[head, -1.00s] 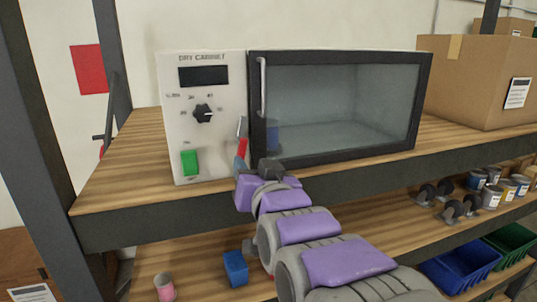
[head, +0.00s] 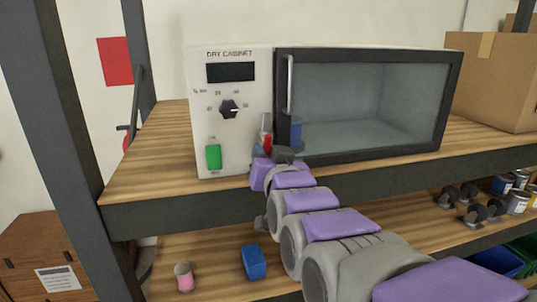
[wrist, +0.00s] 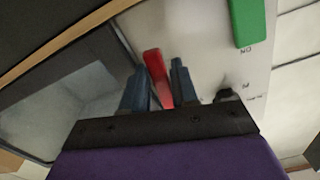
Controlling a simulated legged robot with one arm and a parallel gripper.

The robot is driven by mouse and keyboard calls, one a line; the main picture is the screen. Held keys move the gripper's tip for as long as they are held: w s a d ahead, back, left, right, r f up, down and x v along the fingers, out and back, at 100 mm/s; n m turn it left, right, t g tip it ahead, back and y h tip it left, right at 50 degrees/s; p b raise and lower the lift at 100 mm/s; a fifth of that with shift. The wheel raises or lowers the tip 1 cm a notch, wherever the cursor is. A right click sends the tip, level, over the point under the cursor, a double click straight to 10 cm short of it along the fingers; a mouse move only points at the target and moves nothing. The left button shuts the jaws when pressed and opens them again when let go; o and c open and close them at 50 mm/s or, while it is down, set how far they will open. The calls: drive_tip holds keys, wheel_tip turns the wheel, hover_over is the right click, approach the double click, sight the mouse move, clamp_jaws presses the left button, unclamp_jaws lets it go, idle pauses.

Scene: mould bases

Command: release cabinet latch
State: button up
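The dry cabinet (head: 233,110) stands on the upper shelf, its glass door (head: 375,100) shut in a dark frame. A small red latch lever (head: 267,126) sits at the panel's right edge, beside the door frame. My gripper (head: 262,147) is at the lever, its tips partly hidden behind my wrist. In the wrist view, the red lever (wrist: 157,76) stands between the two blue fingers of my gripper (wrist: 160,82). The fingers lie close on both sides of it. I cannot tell whether they press on it.
The panel carries a black knob (head: 229,109) and a green switch (head: 213,157). A vertical door handle (head: 290,85) is just above right of my gripper. A cardboard box (head: 492,80) stands to the right. A blue block (head: 254,262) and pink-sided cup (head: 184,277) are on the lower shelf.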

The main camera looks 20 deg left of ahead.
drive_tip(key=shift+a+f, duration=0.1)
drive_tip(key=shift+a, duration=0.35)
drive_tip(key=c, duration=0.3)
drive_tip(key=shift+c, duration=0.8)
drive_tip(key=shift+d, duration=0.1)
clamp_jaws()
drive_tip(key=shift+w, duration=0.1)
drive_tip(key=shift+w+d+f+n+b, duration=0.1)
drive_tip(key=shift+d+f+n+b, duration=0.1)
drive_tip(key=shift+n+b, duration=0.75)
drive_tip(key=shift+w+d+r+n+b, duration=0.1)
drive_tip(key=shift+r+n+b, duration=0.05)
drive_tip(key=shift+n+b, duration=0.45)
drive_tip(key=o, duration=0.8)
unclamp_jaws()
